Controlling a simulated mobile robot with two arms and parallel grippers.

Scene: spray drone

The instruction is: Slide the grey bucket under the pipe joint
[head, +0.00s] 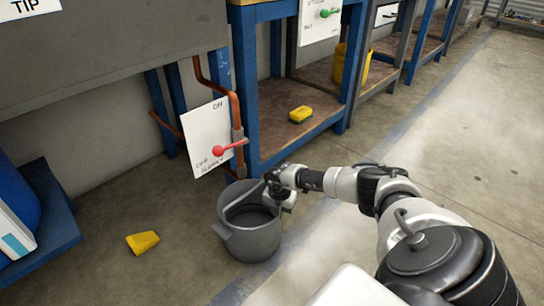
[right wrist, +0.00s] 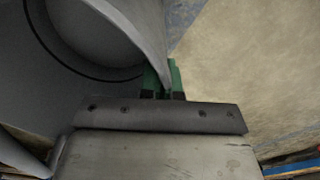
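The grey bucket (head: 252,242) stands upright on the floor in front of the blue-framed bench; it also fills the upper left of the right wrist view (right wrist: 60,75). The copper pipe (head: 234,112) runs down beside the bench leg to a pipe joint (head: 237,136) with a red lever. The bucket is below the joint and nearer to me. My right gripper (head: 270,187) is at the bucket's far right rim. In the right wrist view its green fingertips (right wrist: 163,80) sit either side of the rim, closed on it. My left gripper is not in view.
A yellow wedge-shaped thing (head: 142,242) lies on the floor left of the bucket. A white card (head: 207,138) hangs behind the red lever. The blue bench leg (head: 247,90) stands just behind the bucket. A yellow sponge (head: 300,114) lies on the low shelf. Floor at right is clear.

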